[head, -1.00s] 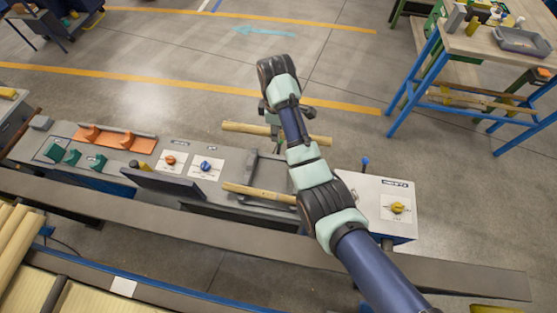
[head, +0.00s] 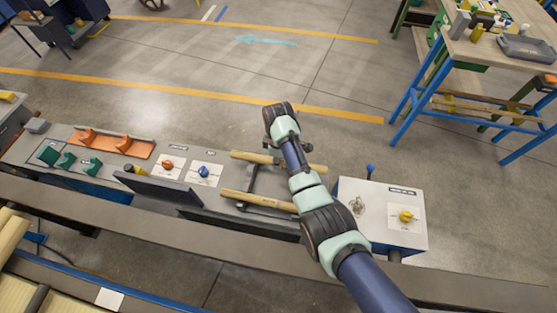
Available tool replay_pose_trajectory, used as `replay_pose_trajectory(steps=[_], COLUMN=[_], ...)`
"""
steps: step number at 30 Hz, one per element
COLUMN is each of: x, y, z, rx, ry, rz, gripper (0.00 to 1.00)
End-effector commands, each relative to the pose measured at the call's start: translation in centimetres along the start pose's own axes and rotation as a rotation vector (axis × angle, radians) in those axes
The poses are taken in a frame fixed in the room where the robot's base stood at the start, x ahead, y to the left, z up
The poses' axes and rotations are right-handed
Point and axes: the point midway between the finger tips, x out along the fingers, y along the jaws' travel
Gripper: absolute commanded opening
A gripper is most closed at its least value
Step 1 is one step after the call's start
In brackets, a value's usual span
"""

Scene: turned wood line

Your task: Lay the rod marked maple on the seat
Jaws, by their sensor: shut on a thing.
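A pale wooden rod (head: 250,157) lies crosswise behind my wrist, both ends showing to the left and right of it. My gripper (head: 279,162) is mostly hidden by my own arm and is shut on this rod, low over the bench. A second wooden rod (head: 240,197) lies nearer the camera, roughly parallel, across the front of a dark frame (head: 262,182) that may be the seat. I cannot read a maple mark on either rod. I cannot tell whether the held rod touches the frame.
A white box with a yellow knob (head: 406,216) stands right of the frame. Red (head: 168,165) and blue (head: 203,171) knobs, a dark tilted panel (head: 160,189) and an orange rack (head: 110,145) are to the left. Open floor lies behind the bench.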

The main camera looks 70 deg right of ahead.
Motion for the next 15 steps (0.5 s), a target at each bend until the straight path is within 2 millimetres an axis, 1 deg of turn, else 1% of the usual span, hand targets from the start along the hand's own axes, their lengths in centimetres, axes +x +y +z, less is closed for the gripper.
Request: replay_pose_trajectory(steps=[2, 11, 12, 14, 15], x=[-0.05, 0.87, 0.83, 0.81, 0.81], y=[0.01, -0.02, -0.02, -0.02, -0.02], z=[0.00, 0.01, 0.01, 0.01, 0.01], rx=[0.000, 0.000, 0.000, 0.000, 0.000], ry=[0.000, -0.001, -0.001, -0.001, -0.001], rz=[0.000, -0.001, -0.001, -0.001, -0.001], gripper=[0.00, 0.00, 0.35, 0.45, 0.52])
